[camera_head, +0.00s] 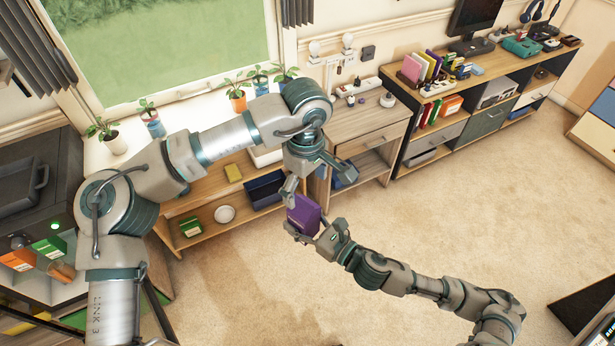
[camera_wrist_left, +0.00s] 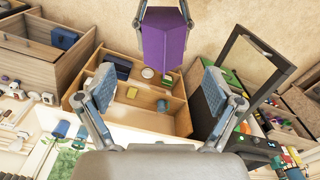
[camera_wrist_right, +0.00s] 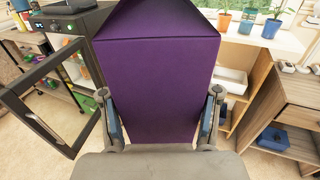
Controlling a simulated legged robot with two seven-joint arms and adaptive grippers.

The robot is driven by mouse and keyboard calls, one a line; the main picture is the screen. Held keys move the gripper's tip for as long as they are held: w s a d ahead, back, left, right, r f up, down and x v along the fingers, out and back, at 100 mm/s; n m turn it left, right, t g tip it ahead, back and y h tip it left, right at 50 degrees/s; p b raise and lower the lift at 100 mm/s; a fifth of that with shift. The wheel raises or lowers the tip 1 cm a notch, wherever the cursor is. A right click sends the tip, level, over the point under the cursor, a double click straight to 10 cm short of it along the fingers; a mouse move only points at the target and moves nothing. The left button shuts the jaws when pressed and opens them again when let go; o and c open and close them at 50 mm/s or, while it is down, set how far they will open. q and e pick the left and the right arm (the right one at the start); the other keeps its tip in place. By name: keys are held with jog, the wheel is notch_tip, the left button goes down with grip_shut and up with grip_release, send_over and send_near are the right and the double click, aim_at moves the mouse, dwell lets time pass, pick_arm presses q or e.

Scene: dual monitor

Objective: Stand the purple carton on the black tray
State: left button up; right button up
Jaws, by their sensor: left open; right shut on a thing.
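The purple carton (camera_head: 303,213) is held in the air in front of the low wooden shelf. My right gripper (camera_head: 312,235) is shut on it, with one finger on each side in the right wrist view, where the carton (camera_wrist_right: 158,80) fills the middle. My left gripper (camera_head: 316,183) is open and empty just above the carton. In the left wrist view the carton (camera_wrist_left: 165,40) is beyond and between the open left fingers, apart from them. A black tray-like item (camera_head: 25,185) with a raised rim lies on the dark cabinet at far left; I cannot tell if it is the tray.
The wooden shelf holds a dark blue bin (camera_head: 265,190), a white bowl (camera_head: 224,214) and a yellow block (camera_head: 233,172). Potted plants (camera_head: 237,100) line the windowsill. A dark cabinet (camera_head: 50,215) with an open door frame stands left. The carpet (camera_head: 450,220) at right is clear.

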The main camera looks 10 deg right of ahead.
aim_at(306, 210)
pick_arm(q)
notch_tip(306, 210, down, 9)
jog(key=shift+f, duration=0.2)
jog(key=c, duration=1.3)
pick_arm(e)
jog(key=shift+r, duration=0.1)
pick_arm(q)
jog(key=shift+d, duration=0.1)
jog(key=c, duration=0.4)
pick_arm(e)
jog(key=o, duration=1.2)
jog(key=shift+c, duration=0.2)
pick_arm(q)
grip_shut()
pick_arm(e)
jog(key=o, duration=0.5)
jog(key=shift+c, duration=0.2)
